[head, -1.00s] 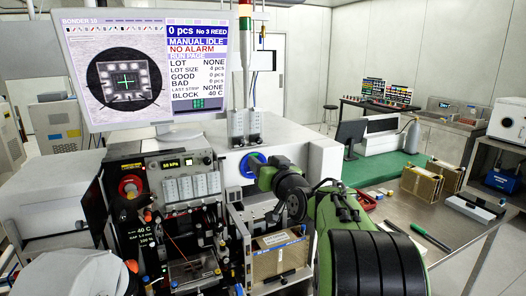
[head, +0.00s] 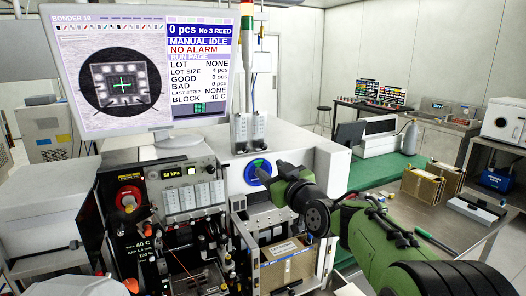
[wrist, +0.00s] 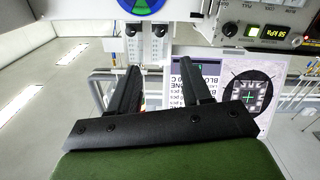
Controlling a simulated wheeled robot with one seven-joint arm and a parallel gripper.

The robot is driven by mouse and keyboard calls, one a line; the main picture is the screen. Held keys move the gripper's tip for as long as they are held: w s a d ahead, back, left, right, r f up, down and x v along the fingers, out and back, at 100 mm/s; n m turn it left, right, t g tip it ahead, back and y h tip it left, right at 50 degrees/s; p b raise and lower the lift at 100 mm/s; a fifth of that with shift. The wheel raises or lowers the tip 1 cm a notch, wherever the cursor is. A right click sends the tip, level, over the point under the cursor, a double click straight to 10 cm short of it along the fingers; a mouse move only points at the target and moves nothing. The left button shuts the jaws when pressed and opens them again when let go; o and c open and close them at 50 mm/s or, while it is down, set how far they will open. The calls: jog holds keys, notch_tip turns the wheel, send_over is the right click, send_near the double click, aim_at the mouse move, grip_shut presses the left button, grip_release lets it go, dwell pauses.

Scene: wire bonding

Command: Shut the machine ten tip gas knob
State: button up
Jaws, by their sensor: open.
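Machine ten is the bonder under the "BONDER 10" monitor. Its front panel has a small lit pressure display (head: 172,171), a green light and a small dark knob (head: 205,168) to their right. I cannot read the knob's label, so I cannot be sure it is the tip gas knob. In the upside-down wrist view, the dark knob (wrist: 230,29) shows at upper right beside the green light and display. My gripper (wrist: 172,70) is open and empty, its black fingers apart. In the head view my gripper (head: 264,177) is right of the panel, before a blue-green disc (head: 257,168).
The monitor (head: 150,70) stands above the machine. A red round switch (head: 129,197) is on the left panel. White valve blocks (wrist: 145,45) show beyond my fingers in the wrist view. A metal bench (head: 440,225) with brown boxes (head: 430,182) stands at right.

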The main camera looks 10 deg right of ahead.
aim_at(246, 150)
jog(key=w+a+p, duration=0.1)
jog(key=w, duration=0.4)
jog(key=w+a+p, duration=0.1)
jog(key=w+p, duration=0.1)
jog(key=w, duration=0.3)
jog(key=w+a+p, duration=0.1)
jog(key=w, duration=0.4)
grip_shut()
